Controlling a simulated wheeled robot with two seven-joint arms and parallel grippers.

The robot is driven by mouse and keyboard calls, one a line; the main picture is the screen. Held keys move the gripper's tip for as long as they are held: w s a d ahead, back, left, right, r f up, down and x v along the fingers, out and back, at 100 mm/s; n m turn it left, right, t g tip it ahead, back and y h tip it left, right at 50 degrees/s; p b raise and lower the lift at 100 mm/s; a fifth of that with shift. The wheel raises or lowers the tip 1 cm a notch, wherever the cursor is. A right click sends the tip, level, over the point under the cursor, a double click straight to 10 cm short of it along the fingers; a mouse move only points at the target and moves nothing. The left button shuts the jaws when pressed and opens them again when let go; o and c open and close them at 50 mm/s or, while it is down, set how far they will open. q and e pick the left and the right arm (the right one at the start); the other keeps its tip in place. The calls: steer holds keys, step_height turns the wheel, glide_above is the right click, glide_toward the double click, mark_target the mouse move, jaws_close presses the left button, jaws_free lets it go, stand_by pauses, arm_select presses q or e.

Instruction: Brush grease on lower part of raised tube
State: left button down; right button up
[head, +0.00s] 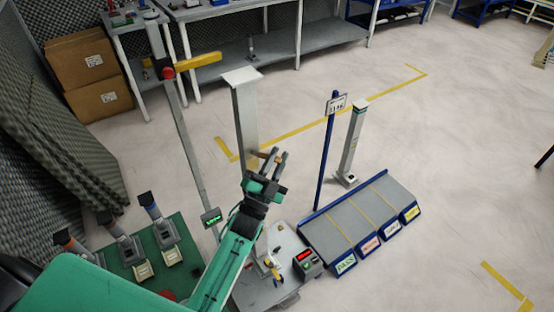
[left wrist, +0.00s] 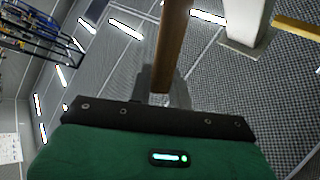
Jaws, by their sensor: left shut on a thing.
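A pale grey square tube (head: 245,115) stands upright with a flat plate (head: 241,76) at its top. Its lower end is close behind my left gripper, and I cannot tell whether they touch. It appears to be the white column (left wrist: 238,18) at upper right in the left wrist view. My left gripper (head: 273,157) is shut on a brush, of which the brown handle (left wrist: 173,45) shows between the fingers in the left wrist view. The bristles are not clear, and no grease can be made out. My right gripper is not in view.
A stand (head: 187,125) with a yellow arm (head: 198,66) rises left of the tube. A green mat (head: 190,250) holds several grey devices. A blue-edged sloped rack (head: 340,225) with labels and a grey post (head: 352,140) stand right. Open floor lies beyond.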

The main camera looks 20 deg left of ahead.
arm_select(q)
step_height(320, 180, down, 12)
steer(key=b, duration=0.9)
steer(key=shift+y, duration=0.3)
stand_by(0.4)
steer(key=shift+s+d+p, duration=0.2)
steer(key=shift+s+d, duration=0.75)
steer(key=shift+d, duration=0.25)
steer(key=shift+s+d+p, duration=0.2)
steer(key=shift+s+d, duration=0.7)
steer(key=shift+d, duration=0.25)
steer(key=shift+s+d, duration=0.95)
steer(key=shift+d, duration=0.2)
